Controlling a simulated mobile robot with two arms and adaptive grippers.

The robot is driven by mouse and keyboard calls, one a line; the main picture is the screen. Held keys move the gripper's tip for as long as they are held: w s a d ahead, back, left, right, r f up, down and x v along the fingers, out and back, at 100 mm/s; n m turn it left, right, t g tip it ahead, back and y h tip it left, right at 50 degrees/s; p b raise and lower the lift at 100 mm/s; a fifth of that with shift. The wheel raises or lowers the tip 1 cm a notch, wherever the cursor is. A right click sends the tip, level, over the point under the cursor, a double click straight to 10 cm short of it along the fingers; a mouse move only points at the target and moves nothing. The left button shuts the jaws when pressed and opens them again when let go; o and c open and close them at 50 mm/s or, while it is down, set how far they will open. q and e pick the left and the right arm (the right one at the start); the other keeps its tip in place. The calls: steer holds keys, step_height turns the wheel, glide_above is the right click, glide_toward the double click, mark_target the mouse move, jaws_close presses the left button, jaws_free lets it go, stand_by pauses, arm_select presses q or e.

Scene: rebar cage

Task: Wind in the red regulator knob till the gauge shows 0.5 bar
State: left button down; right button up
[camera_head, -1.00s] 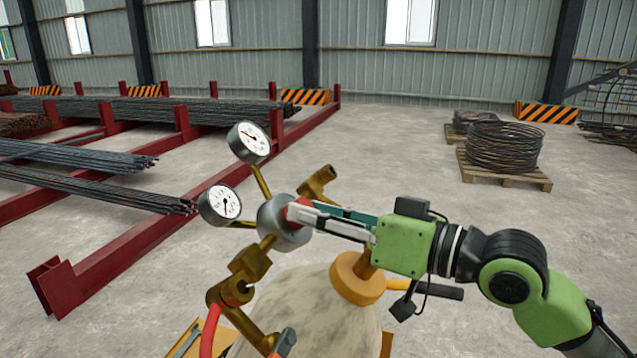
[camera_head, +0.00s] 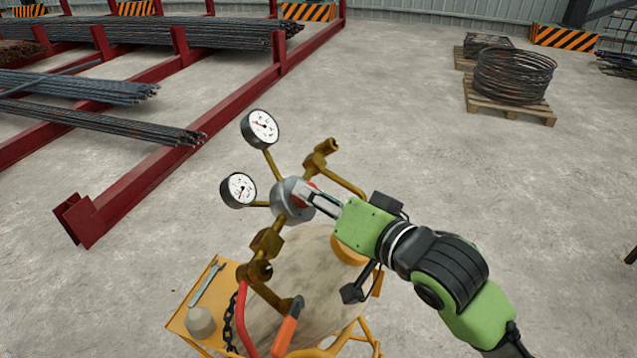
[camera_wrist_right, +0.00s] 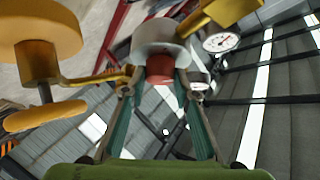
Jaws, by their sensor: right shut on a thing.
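The red regulator knob (camera_head: 304,193) sits on the front of the grey round regulator body (camera_head: 290,203). My right gripper (camera_head: 312,197) is shut on the knob, with one finger on each side. In the right wrist view the red knob (camera_wrist_right: 161,70) shows between my fingertips (camera_wrist_right: 160,84), under the pale regulator body (camera_wrist_right: 158,38). Two white dial gauges are on brass stems, an upper gauge (camera_head: 260,129) and a lower gauge (camera_head: 239,189). Their needles show, but the figures are too small to read. My left gripper is not in view.
A yellow cart (camera_head: 198,306) below holds a pale cylinder (camera_head: 300,270), a wrench (camera_head: 207,284) and a chain (camera_head: 230,322). A red hose (camera_head: 243,318) hangs at the brass fitting. Red racks with rebar (camera_head: 110,115) stand left.

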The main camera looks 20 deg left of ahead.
stand_by(0.5)
steer(key=o, duration=0.9)
steer(key=shift+o, duration=1.1)
steer(key=shift+a+f, duration=0.1)
steer(key=shift+a, duration=0.05)
steer(key=v, duration=1.2)
